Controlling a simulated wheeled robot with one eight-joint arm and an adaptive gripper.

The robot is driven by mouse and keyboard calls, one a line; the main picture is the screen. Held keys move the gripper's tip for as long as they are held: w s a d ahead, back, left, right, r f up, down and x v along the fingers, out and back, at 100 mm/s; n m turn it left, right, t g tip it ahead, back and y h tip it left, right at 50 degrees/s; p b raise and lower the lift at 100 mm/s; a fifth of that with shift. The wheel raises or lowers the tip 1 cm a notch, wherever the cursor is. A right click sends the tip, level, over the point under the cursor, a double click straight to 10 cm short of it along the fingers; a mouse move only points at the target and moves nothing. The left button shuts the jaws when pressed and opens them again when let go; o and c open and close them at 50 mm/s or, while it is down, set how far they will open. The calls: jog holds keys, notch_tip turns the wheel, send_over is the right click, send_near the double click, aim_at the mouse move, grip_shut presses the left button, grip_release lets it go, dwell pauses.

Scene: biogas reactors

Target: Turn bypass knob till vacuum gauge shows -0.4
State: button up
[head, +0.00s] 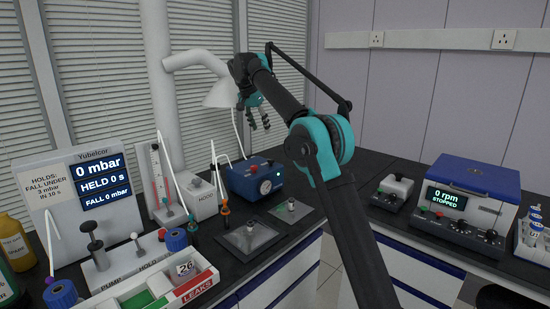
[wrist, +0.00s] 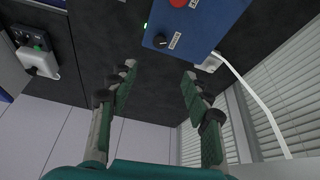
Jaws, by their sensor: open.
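The blue vacuum pump box (head: 247,181) stands on the dark bench in the head view, with a round white gauge (head: 265,187) on its front. The gauge's reading is too small to tell. In the wrist view the blue box (wrist: 205,22) is at the top, with a black knob (wrist: 160,41) beside a small white label that I cannot read. My gripper (head: 260,125) is open and empty, in the air above the box. In the wrist view its two fingers (wrist: 159,72) are spread apart, with the knob beyond the gap between them, apart from both.
A centrifuge-like machine (head: 467,205) stands at right. A readout panel (head: 75,185) stands at far left.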

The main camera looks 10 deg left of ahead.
aim_at(271, 160)
jog(key=x, duration=1.7)
jog(key=shift+r, duration=0.1)
grip_shut()
